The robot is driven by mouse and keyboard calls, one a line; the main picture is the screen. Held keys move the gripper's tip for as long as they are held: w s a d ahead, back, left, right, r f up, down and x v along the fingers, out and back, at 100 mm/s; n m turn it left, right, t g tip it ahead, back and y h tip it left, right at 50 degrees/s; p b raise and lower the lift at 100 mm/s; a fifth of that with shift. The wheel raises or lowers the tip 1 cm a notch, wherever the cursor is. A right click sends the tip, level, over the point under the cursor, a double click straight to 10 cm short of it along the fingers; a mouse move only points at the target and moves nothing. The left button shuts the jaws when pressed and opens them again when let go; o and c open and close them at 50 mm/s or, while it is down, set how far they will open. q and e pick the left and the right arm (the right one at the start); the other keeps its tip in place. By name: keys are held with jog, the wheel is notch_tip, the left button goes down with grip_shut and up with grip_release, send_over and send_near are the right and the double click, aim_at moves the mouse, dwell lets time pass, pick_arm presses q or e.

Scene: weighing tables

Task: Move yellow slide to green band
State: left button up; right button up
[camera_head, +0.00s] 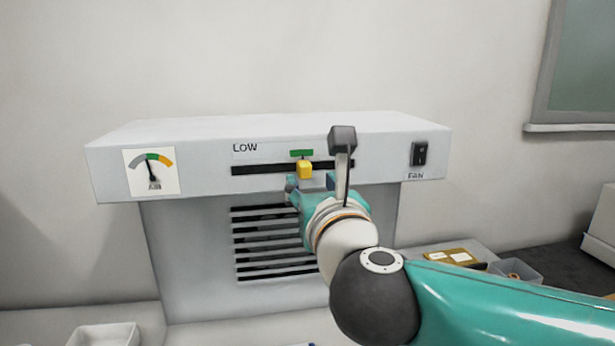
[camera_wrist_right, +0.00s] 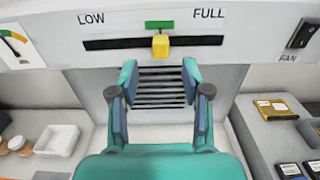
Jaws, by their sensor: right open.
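The yellow slide (camera_head: 304,169) is a small knob on a dark horizontal slot in the front panel of the white hood. The green band (camera_head: 302,153) is a short strip just above the slot. In the right wrist view the yellow slide (camera_wrist_right: 160,45) sits directly below the green band (camera_wrist_right: 159,25), slightly right of its middle at most. My right gripper (camera_head: 310,183) is just below the slide in the head view. In the right wrist view my right gripper (camera_wrist_right: 160,75) is open and empty, its fingers spread below the slot, apart from the slide. My left gripper is not in view.
A gauge (camera_head: 151,171) is left on the hood (camera_head: 120,145), its needle near the green part's left end. A fan switch (camera_head: 419,154) is at the right. A vent grille (camera_head: 262,245) lies below. A white tray (camera_wrist_right: 57,139) and a yellow item (camera_wrist_right: 276,108) lie on the tables.

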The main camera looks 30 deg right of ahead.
jog(key=v, duration=0.5)
jog(key=shift+s+a, duration=0.1)
jog(key=shift+s, duration=0.3)
jog(key=shift+f, duration=0.1)
